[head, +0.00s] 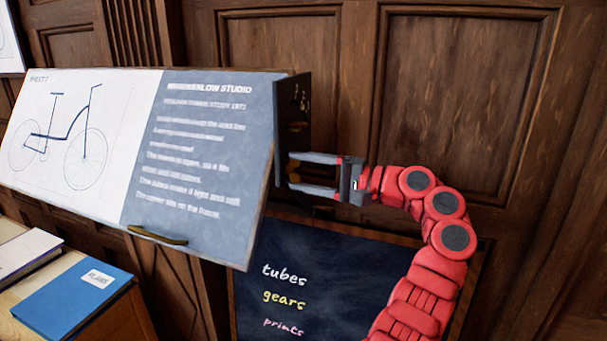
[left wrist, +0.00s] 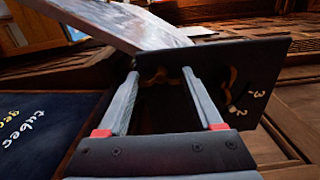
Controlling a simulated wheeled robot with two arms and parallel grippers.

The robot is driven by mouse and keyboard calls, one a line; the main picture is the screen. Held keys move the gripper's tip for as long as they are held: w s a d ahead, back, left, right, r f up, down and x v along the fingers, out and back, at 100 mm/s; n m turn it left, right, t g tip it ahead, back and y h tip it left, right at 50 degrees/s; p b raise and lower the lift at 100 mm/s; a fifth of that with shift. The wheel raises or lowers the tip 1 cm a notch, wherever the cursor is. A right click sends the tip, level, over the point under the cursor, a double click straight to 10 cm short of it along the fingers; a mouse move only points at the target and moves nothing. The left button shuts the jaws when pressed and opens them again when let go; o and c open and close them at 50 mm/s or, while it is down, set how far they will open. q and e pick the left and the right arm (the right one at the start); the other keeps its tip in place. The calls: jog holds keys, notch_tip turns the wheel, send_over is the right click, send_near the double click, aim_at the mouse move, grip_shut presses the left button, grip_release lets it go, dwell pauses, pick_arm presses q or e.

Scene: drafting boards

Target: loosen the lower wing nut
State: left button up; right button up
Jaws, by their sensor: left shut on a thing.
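A large tilted drafting board (head: 200,215) with a bicycle drawing and printed text fills the left of the head view. A dark side plate (head: 294,118) stands at its right edge. My left gripper (head: 291,171) reaches the lower part of this plate, its fingers spread around a small thing. In the left wrist view, a brass-coloured piece, which looks like the lower wing nut (left wrist: 158,75), shows between the fingertips of my left gripper (left wrist: 160,74). The fingers and shadow hide much of it. My right gripper is not in view.
The plate carries light numerals (left wrist: 257,93) and more brass fittings. A dark chalkboard (head: 330,275) with words stands below the board. A blue book (head: 75,300) lies on a wooden surface at lower left. Panelled wood wall (head: 470,90) stands behind.

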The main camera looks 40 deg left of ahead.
pick_arm(q)
jog(key=n+b, duration=0.1)
jog(key=n, duration=0.3)
jog(key=shift+f+n, duration=0.15)
jog(key=shift+n, duration=0.15)
jog(key=n+b, duration=0.1)
jog(key=n, duration=0.3)
jog(key=shift+n, duration=0.3)
jog(key=o, duration=1.4)
jog(key=shift+a, duration=0.1)
jog(key=shift+c, duration=0.2)
